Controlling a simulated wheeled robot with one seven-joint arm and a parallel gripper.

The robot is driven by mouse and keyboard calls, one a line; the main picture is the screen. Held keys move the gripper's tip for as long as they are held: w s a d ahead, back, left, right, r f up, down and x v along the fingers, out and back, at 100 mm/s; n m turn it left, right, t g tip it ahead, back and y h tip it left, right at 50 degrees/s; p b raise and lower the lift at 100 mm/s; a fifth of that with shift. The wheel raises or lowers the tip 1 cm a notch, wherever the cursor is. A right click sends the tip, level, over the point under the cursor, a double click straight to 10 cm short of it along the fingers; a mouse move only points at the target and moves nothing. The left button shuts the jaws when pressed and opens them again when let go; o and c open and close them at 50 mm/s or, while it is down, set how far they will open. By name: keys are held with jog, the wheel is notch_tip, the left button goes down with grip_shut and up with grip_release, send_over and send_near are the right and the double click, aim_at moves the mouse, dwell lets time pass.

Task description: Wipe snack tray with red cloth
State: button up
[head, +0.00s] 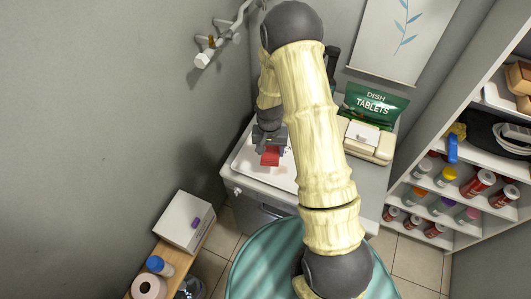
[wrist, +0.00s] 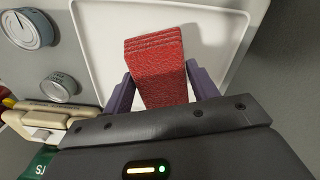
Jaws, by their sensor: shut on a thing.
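The red cloth (wrist: 157,65) is a folded, textured red block between the two purple fingers of my gripper (wrist: 157,88) in the wrist view. My gripper is shut on it. In the head view the red cloth (head: 271,157) hangs below my gripper (head: 270,140), over the white snack tray (head: 248,165). I cannot tell whether the cloth touches the tray floor. My arm hides the right part of the tray in the head view.
A green dish tablets bag (head: 372,103) and a cream device (head: 367,140) stand on the counter right of my arm. Two cans (wrist: 27,28) sit beside the tray. A grey wall is close on the left. Shelves (head: 455,185) with jars stand at the right.

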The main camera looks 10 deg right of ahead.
jog(key=shift+w+a+f+m+b, duration=0.1)
jog(key=shift+a+m+b, duration=0.15)
jog(key=shift+m+b, duration=0.3)
jog(key=shift+w+a+f+m+b, duration=0.1)
jog(key=shift+a+m+b, duration=0.2)
jog(key=shift+m, duration=0.35)
jog(key=shift+a+r+m, duration=0.2)
jog(key=shift+r+m, duration=0.1)
jog(key=shift+m, duration=0.3)
